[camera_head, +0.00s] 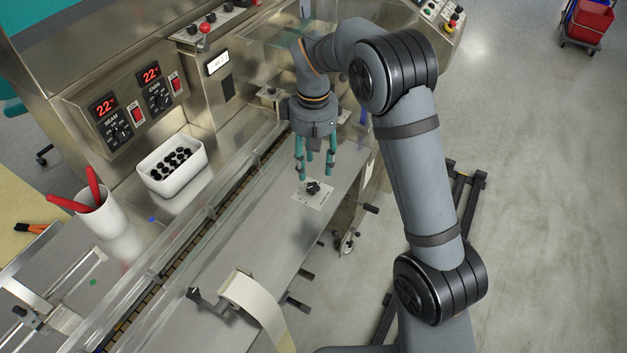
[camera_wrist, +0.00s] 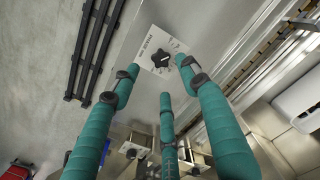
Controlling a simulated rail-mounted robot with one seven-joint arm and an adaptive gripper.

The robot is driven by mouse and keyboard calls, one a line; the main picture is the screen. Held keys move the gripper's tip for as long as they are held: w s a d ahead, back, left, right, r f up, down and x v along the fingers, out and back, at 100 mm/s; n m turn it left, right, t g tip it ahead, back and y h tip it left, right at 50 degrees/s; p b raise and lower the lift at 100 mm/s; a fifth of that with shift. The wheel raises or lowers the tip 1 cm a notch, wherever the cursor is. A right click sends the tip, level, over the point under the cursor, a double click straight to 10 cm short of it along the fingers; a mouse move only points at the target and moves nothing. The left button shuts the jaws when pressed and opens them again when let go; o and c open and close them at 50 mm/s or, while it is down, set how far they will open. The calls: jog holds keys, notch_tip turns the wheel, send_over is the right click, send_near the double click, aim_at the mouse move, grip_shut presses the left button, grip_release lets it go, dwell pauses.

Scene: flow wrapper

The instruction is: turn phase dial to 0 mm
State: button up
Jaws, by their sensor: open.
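The phase dial (camera_head: 313,187) is a black knob on a pale marked plate (camera_head: 318,200) on the flat metal deck. In the wrist view the dial (camera_wrist: 161,59) shows as a black lobed knob with a light pointer line, on its white plate marked PHASE (camera_wrist: 148,50). The scale numbers are too small to read. In the wrist view my gripper (camera_wrist: 158,82) is open and empty, with the fingertips spread short of the dial. I cannot tell the exact gap.
A clear guard rail and conveyor channel (camera_head: 188,258) run along the deck's left. A white bin of black pieces (camera_head: 172,167) and a cup with red-handled tools (camera_head: 103,215) stand further left. A film roll (camera_head: 243,291) sits nearer. The deck around the plate is clear.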

aim_at(313, 186)
notch_tip(313, 186, down, 7)
jog(key=shift+a+r, duration=0.1)
jog(key=shift+c, duration=1.1)
grip_shut()
